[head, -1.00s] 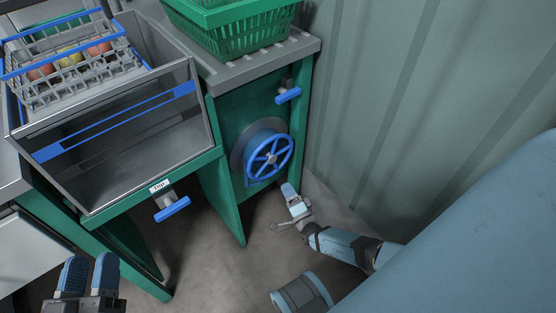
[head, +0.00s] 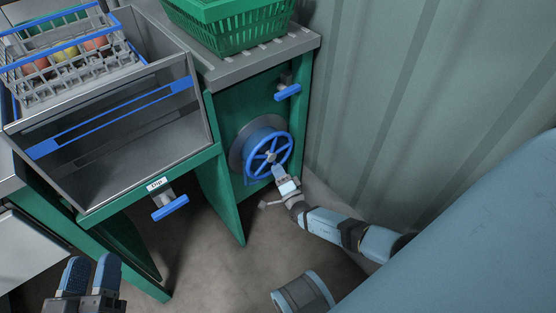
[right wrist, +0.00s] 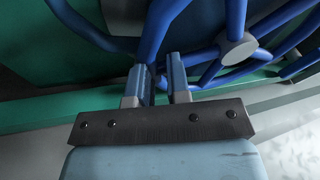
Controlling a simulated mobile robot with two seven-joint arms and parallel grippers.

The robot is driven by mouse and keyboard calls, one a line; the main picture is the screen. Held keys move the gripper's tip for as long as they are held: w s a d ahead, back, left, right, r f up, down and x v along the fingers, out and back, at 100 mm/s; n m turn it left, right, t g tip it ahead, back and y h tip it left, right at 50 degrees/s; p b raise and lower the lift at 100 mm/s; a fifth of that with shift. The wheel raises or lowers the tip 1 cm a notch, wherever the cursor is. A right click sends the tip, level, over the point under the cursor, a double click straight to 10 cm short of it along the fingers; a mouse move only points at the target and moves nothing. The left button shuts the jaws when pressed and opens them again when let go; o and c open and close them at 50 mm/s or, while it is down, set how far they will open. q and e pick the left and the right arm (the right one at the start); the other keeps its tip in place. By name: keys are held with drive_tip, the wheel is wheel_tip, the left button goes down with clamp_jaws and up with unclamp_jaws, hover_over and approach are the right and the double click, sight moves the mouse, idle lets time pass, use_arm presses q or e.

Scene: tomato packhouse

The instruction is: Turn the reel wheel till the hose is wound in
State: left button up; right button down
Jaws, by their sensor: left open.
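The blue reel wheel (head: 268,155) is a spoked ring with a grey hub, in front of a round drum on the green panel. It also shows close up in the right wrist view (right wrist: 235,50). My right gripper (head: 279,172) is at the wheel's lower right rim. In the right wrist view its two fingers (right wrist: 159,75) stand apart with a blue part of the wheel at the gap; whether they clamp it I cannot tell. My left gripper (head: 91,275) is open and empty at the lower left, far from the wheel. I cannot make out a hose.
A blue-handled valve (head: 288,91) is above the wheel, and another (head: 169,207) is under the steel sink (head: 170,140). A green crate (head: 235,35) stands on the slatted top. A wire basket (head: 75,75) holds tomatoes. A corrugated wall (head: 400,90) is on the right.

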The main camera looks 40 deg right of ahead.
sight(254, 175)
drive_tip(key=shift+a, duration=0.15)
